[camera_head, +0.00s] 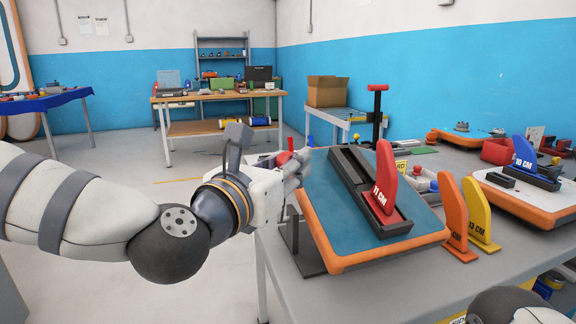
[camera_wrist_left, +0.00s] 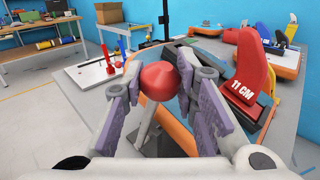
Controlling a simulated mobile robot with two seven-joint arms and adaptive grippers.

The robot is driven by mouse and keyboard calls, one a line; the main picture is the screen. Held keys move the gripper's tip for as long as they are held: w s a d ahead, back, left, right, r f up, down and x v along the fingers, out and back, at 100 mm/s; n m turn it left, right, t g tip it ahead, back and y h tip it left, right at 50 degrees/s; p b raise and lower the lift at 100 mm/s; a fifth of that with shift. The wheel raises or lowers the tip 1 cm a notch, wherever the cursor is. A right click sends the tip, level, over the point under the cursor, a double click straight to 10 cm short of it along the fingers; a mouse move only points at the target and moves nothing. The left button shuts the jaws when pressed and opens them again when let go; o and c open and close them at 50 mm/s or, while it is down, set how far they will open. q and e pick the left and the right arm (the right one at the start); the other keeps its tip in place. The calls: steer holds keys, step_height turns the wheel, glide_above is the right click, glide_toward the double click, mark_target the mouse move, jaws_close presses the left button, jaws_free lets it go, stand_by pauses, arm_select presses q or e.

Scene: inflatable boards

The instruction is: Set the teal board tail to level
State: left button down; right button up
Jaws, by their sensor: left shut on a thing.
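The teal board (camera_head: 330,205) with an orange rim lies on a dark stand (camera_head: 305,255) on the grey table. It looks tilted in the head view. A red fin marked 11 CM (camera_head: 384,180) stands in the black box on top; it also shows in the wrist view (camera_wrist_left: 250,82). My left gripper (camera_head: 298,168) is at the board's far left edge. In the wrist view its fingers (camera_wrist_left: 158,88) are shut on a round red knob (camera_wrist_left: 158,78).
Orange (camera_head: 454,215) and yellow (camera_head: 480,212) fins stand right of the board. A second board with a blue fin (camera_head: 523,160) lies further right. A black post with a red top (camera_head: 377,110) rises behind. Floor left of the table is clear.

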arm_select(q)
steer(key=w, duration=0.1)
steer(key=w+a, duration=0.1)
steer(key=w, duration=0.2)
steer(key=shift+w+a+r, duration=0.25)
steer(key=shift+r, duration=0.15)
steer(key=c, duration=1.3)
jaws_free()
steer(key=v, duration=1.2)
steer(key=shift+f, duration=0.1)
